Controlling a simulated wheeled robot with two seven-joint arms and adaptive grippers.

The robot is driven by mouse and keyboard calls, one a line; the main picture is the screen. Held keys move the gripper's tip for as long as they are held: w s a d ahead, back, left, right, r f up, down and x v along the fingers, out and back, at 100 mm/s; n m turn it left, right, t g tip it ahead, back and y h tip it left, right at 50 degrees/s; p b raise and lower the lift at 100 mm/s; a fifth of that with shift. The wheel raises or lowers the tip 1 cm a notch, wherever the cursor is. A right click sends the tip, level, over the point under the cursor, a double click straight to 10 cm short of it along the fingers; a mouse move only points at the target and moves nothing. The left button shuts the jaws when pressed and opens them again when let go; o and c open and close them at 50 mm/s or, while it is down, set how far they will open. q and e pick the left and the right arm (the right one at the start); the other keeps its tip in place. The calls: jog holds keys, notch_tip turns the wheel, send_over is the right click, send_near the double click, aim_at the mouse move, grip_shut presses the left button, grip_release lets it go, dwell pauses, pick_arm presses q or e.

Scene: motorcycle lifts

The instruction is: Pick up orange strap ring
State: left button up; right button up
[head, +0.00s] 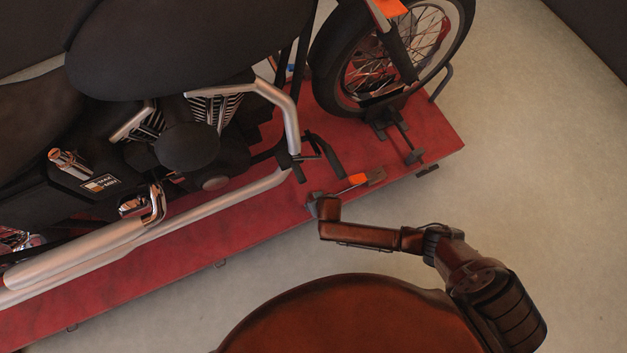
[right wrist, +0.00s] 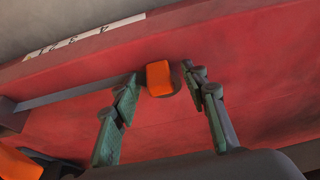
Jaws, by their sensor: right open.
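In the right wrist view, a small orange block-like piece (right wrist: 159,78), which looks like the orange strap ring, is on or just above the red lift platform. The fingers are spread apart and hold nothing; contact with the piece cannot be told. In the head view my right gripper (head: 320,206) is low over the platform's near edge, and this piece cannot be made out there. My left gripper is not in view.
Another orange piece (head: 357,179) with dark parts lies on the red platform (head: 430,134); an orange part (right wrist: 18,164) also shows at the wrist view's lower left. A black motorcycle (head: 185,45) stands on the platform. The grey floor (head: 545,160) is clear at right.

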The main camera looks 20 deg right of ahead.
jog(key=shift+c, duration=0.7)
grip_shut()
